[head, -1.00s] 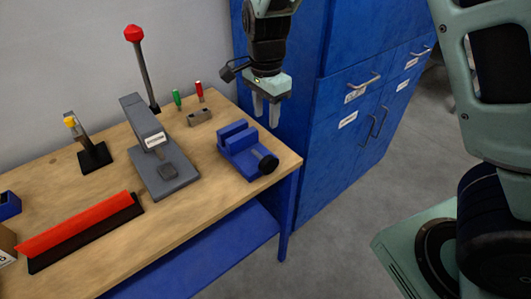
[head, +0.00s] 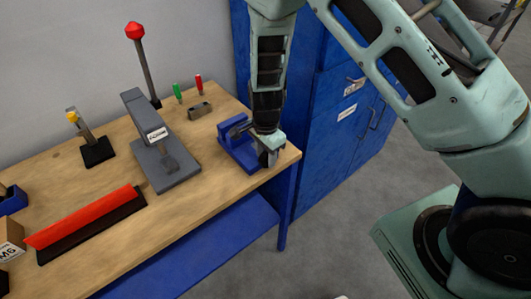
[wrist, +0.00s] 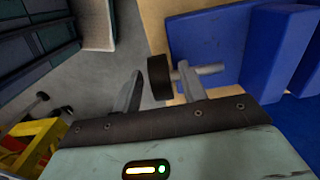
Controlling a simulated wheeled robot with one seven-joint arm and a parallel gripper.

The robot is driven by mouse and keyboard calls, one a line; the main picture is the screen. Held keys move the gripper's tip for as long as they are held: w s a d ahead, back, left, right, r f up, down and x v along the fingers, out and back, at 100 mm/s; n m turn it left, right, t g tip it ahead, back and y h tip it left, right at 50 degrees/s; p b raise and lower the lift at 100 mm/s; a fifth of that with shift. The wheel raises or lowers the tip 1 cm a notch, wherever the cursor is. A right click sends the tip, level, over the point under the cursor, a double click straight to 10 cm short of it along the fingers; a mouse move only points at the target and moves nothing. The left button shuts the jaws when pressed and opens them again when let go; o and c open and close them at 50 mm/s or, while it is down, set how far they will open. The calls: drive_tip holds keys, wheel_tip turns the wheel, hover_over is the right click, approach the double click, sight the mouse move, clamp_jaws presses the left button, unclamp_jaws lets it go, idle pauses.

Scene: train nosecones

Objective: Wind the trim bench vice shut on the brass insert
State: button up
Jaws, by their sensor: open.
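The blue trim bench vice (head: 235,147) sits on the wooden bench near its right end. In the wrist view its blue body (wrist: 205,35) fills the upper right. Its black round knob (wrist: 160,77) sits on a grey screw shaft. My gripper (head: 268,158) is at the vice's front right and hides the knob in the head view. In the wrist view my open gripper (wrist: 160,69) has a finger on each side of the knob, with no clear contact. I cannot make out the brass insert; the gap between the jaws is partly hidden by my arm.
A red-and-black long bar (head: 85,222) lies in front. Blue cabinets (head: 335,150) stand close on the right.

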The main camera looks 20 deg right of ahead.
drive_tip(key=shift+f, duration=0.3)
clamp_jaws()
drive_tip(key=shift+d+y+b, duration=0.1)
drive_tip(key=shift+y+b, duration=0.2)
drive_tip(key=shift+b, duration=0.15)
drive_tip(key=shift+w+d+f+y+b, duration=0.15)
drive_tip(key=shift+y+b, duration=0.35)
drive_tip(key=shift+b, duration=0.25)
drive_tip(key=y+b, duration=0.1)
drive_tip(key=g+y+b, duration=0.1)
drive_tip(key=shift+d+b, duration=0.25)
drive_tip(key=shift+b, duration=0.1)
drive_tip(key=y+b, duration=0.1)
drive_tip(key=g+y+b, duration=0.1)
drive_tip(key=y, duration=0.3)
drive_tip(key=shift+w+d+r+g+b, duration=0.2)
drive_tip(key=shift+d+g+b, duration=0.2)
